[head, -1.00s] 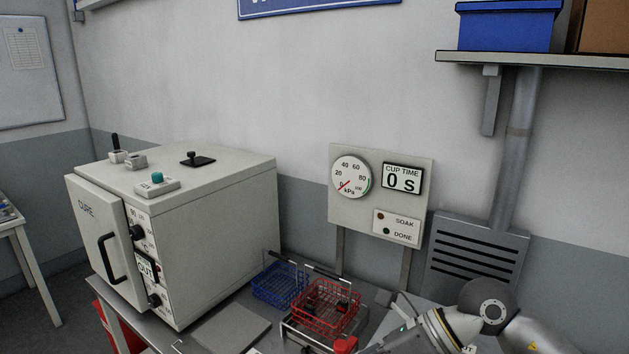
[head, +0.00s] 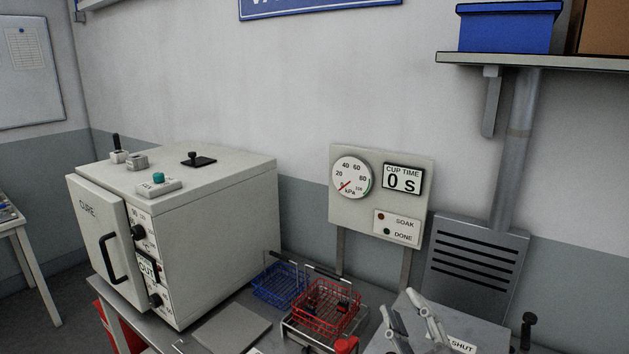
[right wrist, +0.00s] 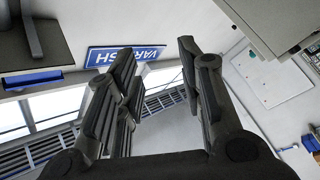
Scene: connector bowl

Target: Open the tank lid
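The tank shows only in part at the lower right of the head view, as a grey box top (head: 487,329) with a label reading SHUT (head: 462,345). Its front and lower parts are cut off by the frame edge. My right gripper (head: 408,308) is in front of the tank top, fingers pointing up, and hides part of it. In the right wrist view the two fingers (right wrist: 162,62) stand apart with nothing between them. I cannot tell whether the gripper touches the tank. My left gripper is not in view.
A red basket (head: 325,308) and a blue basket (head: 279,285) stand left of the tank. A cure oven (head: 215,225) stands farther left. A gauge panel (head: 345,215) rises behind. A black knob (head: 528,326) stands at the tank's right. A shelf (head: 540,60) hangs above.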

